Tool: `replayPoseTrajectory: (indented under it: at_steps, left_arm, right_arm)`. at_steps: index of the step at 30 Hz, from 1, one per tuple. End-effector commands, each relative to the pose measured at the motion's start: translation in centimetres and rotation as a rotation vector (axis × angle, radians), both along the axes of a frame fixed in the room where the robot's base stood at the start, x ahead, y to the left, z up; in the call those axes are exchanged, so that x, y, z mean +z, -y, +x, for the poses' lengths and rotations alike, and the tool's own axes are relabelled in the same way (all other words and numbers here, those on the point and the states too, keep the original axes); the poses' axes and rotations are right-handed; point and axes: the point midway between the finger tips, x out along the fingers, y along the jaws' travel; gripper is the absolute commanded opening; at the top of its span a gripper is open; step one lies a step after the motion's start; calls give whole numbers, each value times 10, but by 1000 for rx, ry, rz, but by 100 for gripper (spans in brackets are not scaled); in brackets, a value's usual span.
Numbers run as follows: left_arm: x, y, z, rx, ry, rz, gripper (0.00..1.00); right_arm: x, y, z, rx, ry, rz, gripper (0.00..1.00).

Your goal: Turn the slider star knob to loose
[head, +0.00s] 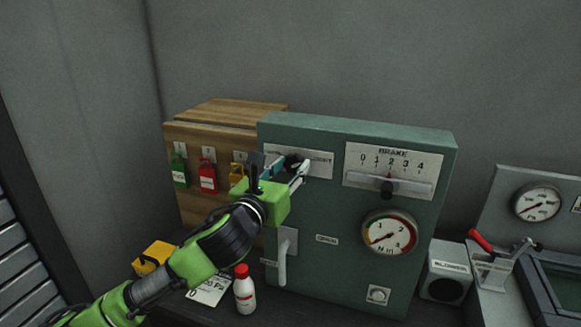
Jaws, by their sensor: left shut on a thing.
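The green metal panel box (330,217) stands against the wall. My left gripper (290,167) is up at its upper left, shut on a dark knob (293,160) in front of a small label plate (319,161). The gripper hides much of the knob and most of the plate's lettering. My right gripper is not in view.
A wooden cabinet (195,205) with red, green and yellow padlock tags is left of the box. A gauge (389,232) and a handle (284,257) are on the box front. A white bottle with a red cap (244,291) stands before it. A red-handled clamp (492,262) is at right.

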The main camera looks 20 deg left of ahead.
Motion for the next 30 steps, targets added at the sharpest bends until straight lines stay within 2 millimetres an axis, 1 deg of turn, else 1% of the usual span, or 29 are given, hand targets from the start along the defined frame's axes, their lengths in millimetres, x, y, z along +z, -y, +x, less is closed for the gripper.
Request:
replayPoseTrajectory:
  at_steps: [30]
  left_arm:
    - [-4,-1,0,1,-35,-970,13]
  right_arm:
    - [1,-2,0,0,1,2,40]
